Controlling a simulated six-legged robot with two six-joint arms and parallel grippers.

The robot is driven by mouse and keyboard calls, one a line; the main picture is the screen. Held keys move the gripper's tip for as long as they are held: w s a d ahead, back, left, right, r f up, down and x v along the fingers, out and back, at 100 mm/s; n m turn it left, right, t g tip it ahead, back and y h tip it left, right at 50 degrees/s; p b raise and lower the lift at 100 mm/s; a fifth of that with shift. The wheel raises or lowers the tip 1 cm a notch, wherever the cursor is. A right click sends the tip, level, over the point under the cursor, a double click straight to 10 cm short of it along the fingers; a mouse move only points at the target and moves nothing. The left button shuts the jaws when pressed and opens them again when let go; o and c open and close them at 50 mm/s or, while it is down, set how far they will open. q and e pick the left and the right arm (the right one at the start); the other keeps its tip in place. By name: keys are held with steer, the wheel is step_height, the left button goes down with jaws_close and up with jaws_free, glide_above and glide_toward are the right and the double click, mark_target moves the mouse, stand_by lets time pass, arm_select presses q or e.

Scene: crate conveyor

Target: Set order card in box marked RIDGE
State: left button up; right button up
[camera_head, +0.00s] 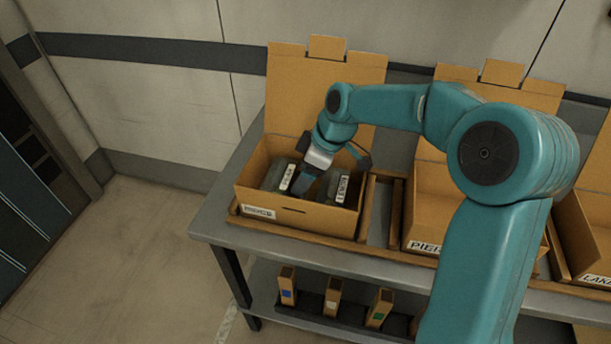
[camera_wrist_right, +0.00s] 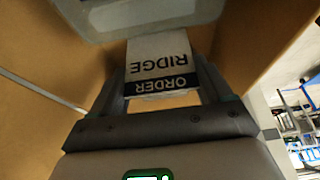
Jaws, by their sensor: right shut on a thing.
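My right gripper (camera_head: 307,178) is lowered into the leftmost open cardboard box (camera_head: 290,217), between two dark packages with white labels. In the right wrist view, the gripper (camera_wrist_right: 161,75) is shut on a white order card (camera_wrist_right: 158,48) with a dark band. The card reads ORDER and RIDGE upside down. The card is not clear in the head view. The box's front label (camera_head: 258,212) is too small to read surely. A grey translucent package (camera_wrist_right: 140,15) is just beyond the card in the wrist view. My left gripper is not in view.
A second open box (camera_head: 425,215) stands to the right, its label starting PIE, partly behind my arm. A third box (camera_head: 585,225), labelled LAKE, is at the right edge. Small cartons (camera_head: 287,284) stand on the lower shelf. Wooden rails edge the grey table (camera_head: 213,215).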

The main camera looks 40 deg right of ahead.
steer(key=shift+f, duration=0.7)
steer(key=shift+s, duration=0.1)
steer(key=shift+f, duration=0.1)
steer(key=o, duration=0.9)
steer(key=shift+r, duration=0.25)
steer(key=v, duration=1.1)
steer(key=shift+d+r, duration=0.2)
steer(key=shift+r, duration=0.1)
